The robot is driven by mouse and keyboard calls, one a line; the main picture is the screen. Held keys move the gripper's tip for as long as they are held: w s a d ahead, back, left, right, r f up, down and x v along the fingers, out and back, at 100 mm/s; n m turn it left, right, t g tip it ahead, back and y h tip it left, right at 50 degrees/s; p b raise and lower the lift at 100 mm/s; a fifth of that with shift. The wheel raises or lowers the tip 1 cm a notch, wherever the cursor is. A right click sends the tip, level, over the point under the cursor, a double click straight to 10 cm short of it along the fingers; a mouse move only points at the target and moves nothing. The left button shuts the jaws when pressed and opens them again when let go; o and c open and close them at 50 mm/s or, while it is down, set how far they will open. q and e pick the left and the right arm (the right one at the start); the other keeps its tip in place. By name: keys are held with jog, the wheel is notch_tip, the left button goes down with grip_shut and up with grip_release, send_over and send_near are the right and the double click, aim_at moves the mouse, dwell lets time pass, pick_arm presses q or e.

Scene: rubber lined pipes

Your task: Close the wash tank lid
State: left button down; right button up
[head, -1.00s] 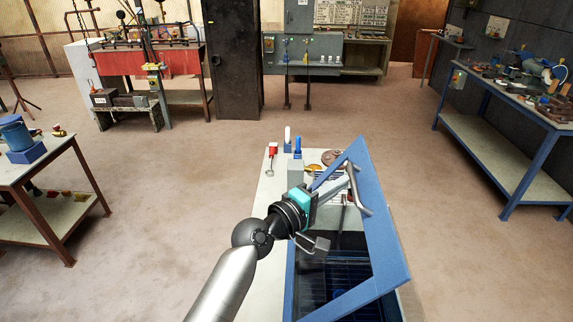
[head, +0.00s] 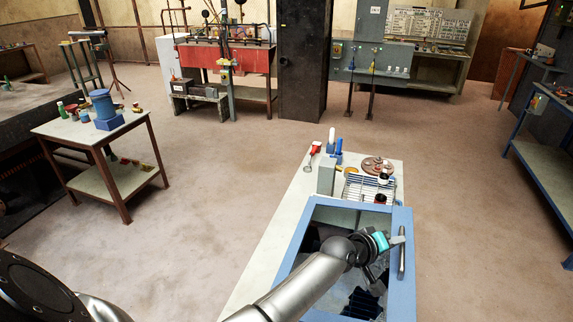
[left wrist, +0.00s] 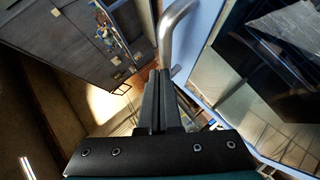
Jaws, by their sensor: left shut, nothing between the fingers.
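The wash tank lid (head: 401,294) is a blue frame around a dark glass pane, with a grey bar handle (head: 402,259) along its right side. It looks low and nearly flat over the tank; I cannot tell whether a gap is left. My left gripper (head: 398,240) is shut and empty, at the handle's upper end in the head view. In the left wrist view, the closed fingers (left wrist: 162,75) point to the curved handle (left wrist: 178,35), with the lid frame (left wrist: 196,45) beside it. Contact is unclear. My arm hides part of the pane. My right gripper is out of view.
Behind the lid, the bench top (head: 312,178) holds a wire rack (head: 365,190), a brown disc (head: 377,164), blue and white bottles and a red-handled tool (head: 312,153). A small table (head: 100,130) stands left. Open floor lies around the bench.

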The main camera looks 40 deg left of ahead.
aim_at(393, 259)
pick_arm(q)
jog(key=f, duration=0.1)
jog(key=d+f+b, duration=0.1)
jog(key=f, duration=0.1)
jog(key=shift+w+f+b, duration=0.1)
jog(key=shift+f+b, duration=0.05)
jog(key=shift+b, duration=0.15)
